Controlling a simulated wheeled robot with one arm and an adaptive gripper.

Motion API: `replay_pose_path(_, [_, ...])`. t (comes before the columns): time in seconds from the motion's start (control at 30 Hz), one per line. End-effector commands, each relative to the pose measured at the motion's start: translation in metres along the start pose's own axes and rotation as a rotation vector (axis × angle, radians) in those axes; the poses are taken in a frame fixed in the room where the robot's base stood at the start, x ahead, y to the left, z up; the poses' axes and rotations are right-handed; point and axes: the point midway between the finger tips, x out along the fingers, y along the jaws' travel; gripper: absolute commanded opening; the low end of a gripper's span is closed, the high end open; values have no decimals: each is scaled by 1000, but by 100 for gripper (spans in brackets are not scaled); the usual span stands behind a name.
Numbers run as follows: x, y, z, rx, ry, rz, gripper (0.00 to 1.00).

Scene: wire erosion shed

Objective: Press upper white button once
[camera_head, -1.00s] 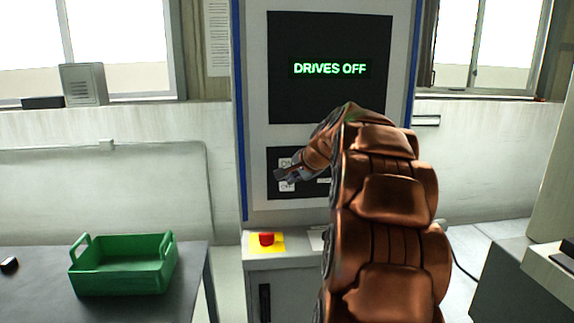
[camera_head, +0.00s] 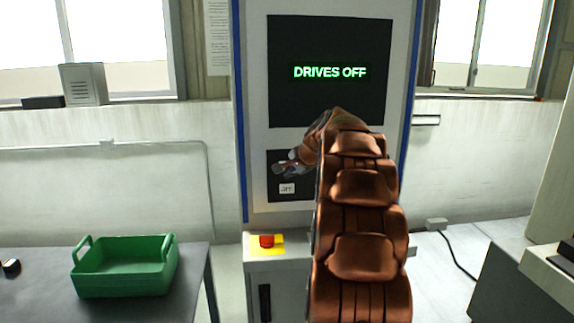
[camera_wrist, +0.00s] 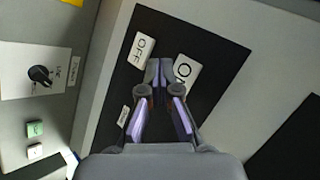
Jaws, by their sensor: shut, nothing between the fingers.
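The upper white button (camera_wrist: 187,69), marked ON, sits on a black panel (camera_head: 311,195) of the machine. In the wrist view it is just right of my fingertips, partly behind them. In the head view my gripper (camera_head: 281,168) covers it. The lower white button (camera_head: 287,188), marked OFF, shows below the gripper; in the wrist view it (camera_wrist: 142,49) is left of the fingertips. My gripper is shut and empty, its tips in front of the panel. I cannot tell whether they touch the upper button. The screen (camera_head: 330,100) reads DRIVES OFF.
A red emergency button (camera_head: 267,241) on a yellow plate is on the console below. The wrist view shows a black knob (camera_wrist: 40,74), a green button (camera_wrist: 35,129) and another white button (camera_wrist: 36,150). A green basket (camera_head: 125,280) stands on the left table (camera_head: 40,265).

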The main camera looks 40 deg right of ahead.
Motion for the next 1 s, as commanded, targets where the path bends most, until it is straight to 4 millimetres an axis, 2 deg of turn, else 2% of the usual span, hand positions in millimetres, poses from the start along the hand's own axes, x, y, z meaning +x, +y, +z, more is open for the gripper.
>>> replay_pose_path(0.2, [9, -11, -8, -2, 1, -2, 0])
replay_pose_path(1.0, [11, -10, -8, -1, 1, -1, 0])
